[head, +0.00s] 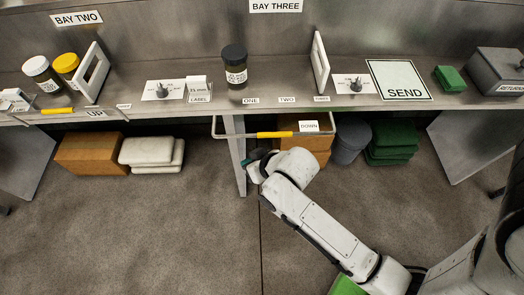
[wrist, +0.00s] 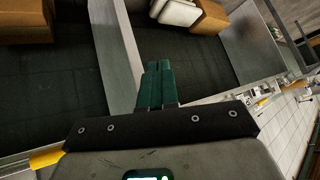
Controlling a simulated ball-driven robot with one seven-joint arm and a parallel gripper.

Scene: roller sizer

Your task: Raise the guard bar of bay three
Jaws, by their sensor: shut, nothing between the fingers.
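The guard bar (head: 235,135) of bay three hangs in front of the counter edge, below the "BAY THREE" sign (head: 276,6). It has a yellow grip (head: 274,134), and a "DOWN" label (head: 309,126) shows at its right end. My gripper (head: 246,161) is below and left of the yellow grip, apart from it in the head view. In the wrist view its dark green fingers (wrist: 160,80) are together with nothing between them. A yellow grip (wrist: 45,157) shows at the lower left there, partly hidden by the gripper body.
A counter leg (head: 236,165) stands close beside my gripper. Brown boxes, a grey bin (head: 349,142) and green bundles (head: 393,142) sit under the counter. On it are a dark-lidded jar (head: 235,66) and a "SEND" pad (head: 402,78). The floor in front at left is clear.

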